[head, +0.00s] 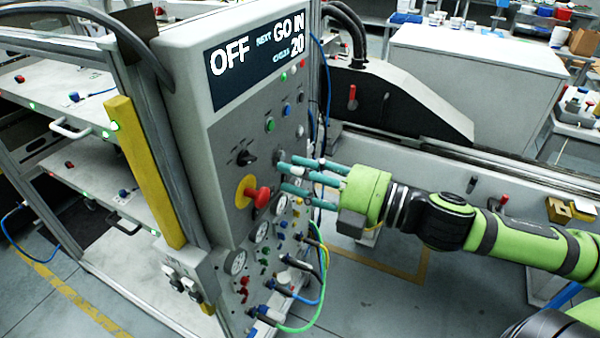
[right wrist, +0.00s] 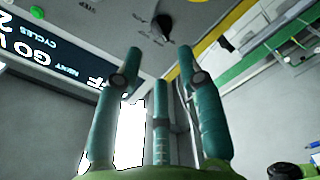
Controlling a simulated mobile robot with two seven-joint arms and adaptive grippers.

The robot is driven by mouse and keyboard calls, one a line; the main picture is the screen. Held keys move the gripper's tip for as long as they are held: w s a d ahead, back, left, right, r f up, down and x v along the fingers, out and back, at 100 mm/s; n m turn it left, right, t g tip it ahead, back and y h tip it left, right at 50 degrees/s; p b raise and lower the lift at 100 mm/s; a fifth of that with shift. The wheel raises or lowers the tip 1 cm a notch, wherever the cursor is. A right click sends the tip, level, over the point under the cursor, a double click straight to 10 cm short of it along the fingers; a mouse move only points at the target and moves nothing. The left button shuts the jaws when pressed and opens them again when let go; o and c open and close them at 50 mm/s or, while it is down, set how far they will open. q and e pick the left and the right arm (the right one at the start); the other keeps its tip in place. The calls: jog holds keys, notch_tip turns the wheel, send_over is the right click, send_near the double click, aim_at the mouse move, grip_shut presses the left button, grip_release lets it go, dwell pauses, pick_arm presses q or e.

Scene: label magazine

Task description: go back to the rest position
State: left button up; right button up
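My right gripper (head: 283,173) has three teal fingers on a green hand and points left at the control panel (head: 222,152). Its fingers are apart with nothing between them; they also show in the right wrist view (right wrist: 160,62). The fingertips are close in front of the panel, right of the black knob (head: 246,158) and the red emergency button on its yellow plate (head: 257,197). I cannot tell whether they touch it. The black knob also shows beyond the fingers in the right wrist view (right wrist: 165,22). My left gripper is not in view.
The panel's display (head: 255,60) reads OFF, NEXT GO IN, CYCLES 20. Gauges, plugs and looped hoses (head: 318,285) sit below the fingers. A yellow post (head: 145,170) and shelves stand left. A grey bench (head: 480,75) stands behind. Open floor shows below the arm.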

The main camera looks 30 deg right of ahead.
jog(key=w+d+f+m+t+h+b, duration=0.1)
jog(key=w+d+f+m+h, duration=0.35)
jog(key=d+f, duration=0.45)
jog(key=w+d+f+m+t+h+b, duration=0.1)
jog(key=w+d+f+m+h, duration=0.3)
jog(key=d+f, duration=0.55)
jog(key=s+d+f+m+g+h, duration=0.2)
jog(key=s+d+f+m, duration=0.15)
jog(key=f, duration=0.75)
jog(key=s+d+f+m+g+h, duration=0.25)
jog(key=s+d+f, duration=0.2)
jog(key=f, duration=0.75)
jog(key=s+a+f+m+g+b, duration=0.1)
jog(key=s+a+f+m+g, duration=0.1)
jog(key=s+f, duration=0.65)
jog(key=s+a+f+m+g+b, duration=0.1)
jog(key=s+a+f+g, duration=0.3)
jog(key=f, duration=0.8)
jog(key=s+a+f+g, duration=0.1)
jog(key=s+a+f, duration=0.3)
jog(key=s, duration=0.3)
jog(key=s+a+f+m+g+y+b, duration=0.1)
jog(key=s+a+f+g, duration=0.1)
jog(key=s+a+f, duration=0.3)
jog(key=s+a+f+g+y, duration=0.1)
jog(key=s+a+f, duration=0.4)
jog(key=s, duration=0.6)
jog(key=a, duration=0.2)
jog(key=shift+a+g, duration=0.35)
